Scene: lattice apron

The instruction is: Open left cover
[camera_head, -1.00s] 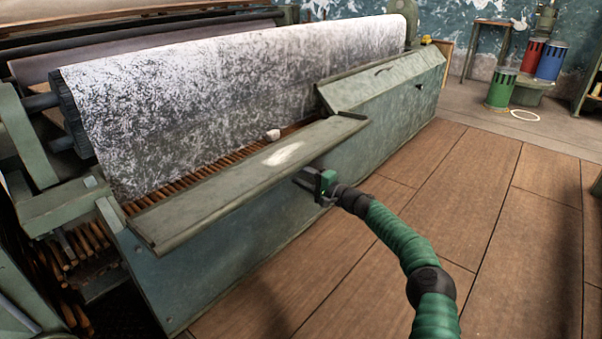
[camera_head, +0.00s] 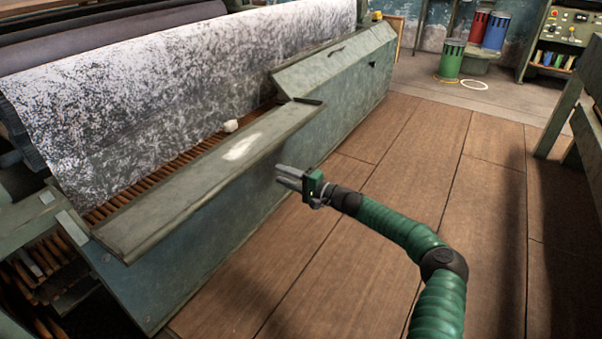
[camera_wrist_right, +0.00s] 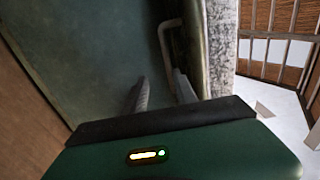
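The left cover (camera_head: 190,195) is a long green metal panel with a pale worn patch. It lies folded outward along the machine's front, and wooden slats (camera_head: 170,172) show behind it. My right gripper (camera_head: 279,177) is open and empty, just off the outer edge of this cover, on the floor side. In the right wrist view its two fingers (camera_wrist_right: 160,88) are apart, with a bent handle (camera_wrist_right: 168,40) just beyond them. The right cover (camera_head: 335,62) stands sloped and closed, with a dark handle on top. My left gripper is out of view.
A speckled grey-white sheet (camera_head: 180,85) hangs over the machine behind the slats. A small white lump (camera_head: 231,126) lies by the slats. The wooden floor (camera_head: 420,150) to the right is clear. Green, red and blue bins (camera_head: 450,60) stand at the back.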

